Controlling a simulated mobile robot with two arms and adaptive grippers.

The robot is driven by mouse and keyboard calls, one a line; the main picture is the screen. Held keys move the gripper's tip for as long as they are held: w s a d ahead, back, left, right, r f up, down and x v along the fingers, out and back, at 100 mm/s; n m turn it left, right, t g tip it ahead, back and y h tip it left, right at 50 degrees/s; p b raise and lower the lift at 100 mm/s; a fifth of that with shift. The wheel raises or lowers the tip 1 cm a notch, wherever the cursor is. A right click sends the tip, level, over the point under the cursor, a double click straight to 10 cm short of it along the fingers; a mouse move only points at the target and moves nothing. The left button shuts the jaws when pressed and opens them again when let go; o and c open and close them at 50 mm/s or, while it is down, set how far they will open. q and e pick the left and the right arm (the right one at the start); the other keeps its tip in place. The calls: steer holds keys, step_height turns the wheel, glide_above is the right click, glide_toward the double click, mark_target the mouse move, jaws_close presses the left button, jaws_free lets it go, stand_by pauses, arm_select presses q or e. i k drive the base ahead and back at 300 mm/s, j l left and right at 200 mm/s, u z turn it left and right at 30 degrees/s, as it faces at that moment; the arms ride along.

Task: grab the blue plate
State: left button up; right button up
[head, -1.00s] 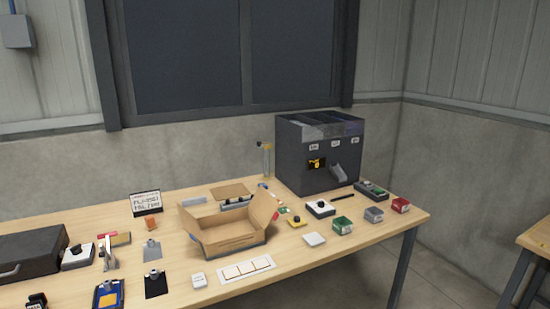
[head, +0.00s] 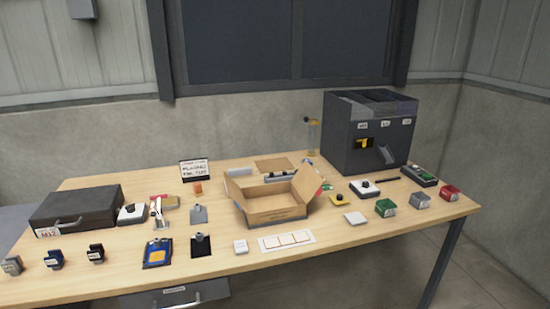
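A flat blue plate-like piece (head: 149,261) with a yellow patch on top lies near the front edge of the table, left of centre. It is the only flat blue piece that I can make out. A black clipped plate (head: 201,246) lies to its right and a grey clipped plate (head: 198,215) lies behind that one. Nothing covers the blue piece. Neither of my grippers is in view.
An open cardboard box (head: 277,207) stands mid-table. A dark feeder machine (head: 340,145) is at the back right. A black case (head: 75,207) lies at the left. The wooden table's (head: 110,280) front strip is bare.

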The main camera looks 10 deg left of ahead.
mark_target(157, 253)
steer(key=j+z, duration=0.15)
steer(key=j, duration=1.35)
steer(key=i, duration=0.05)
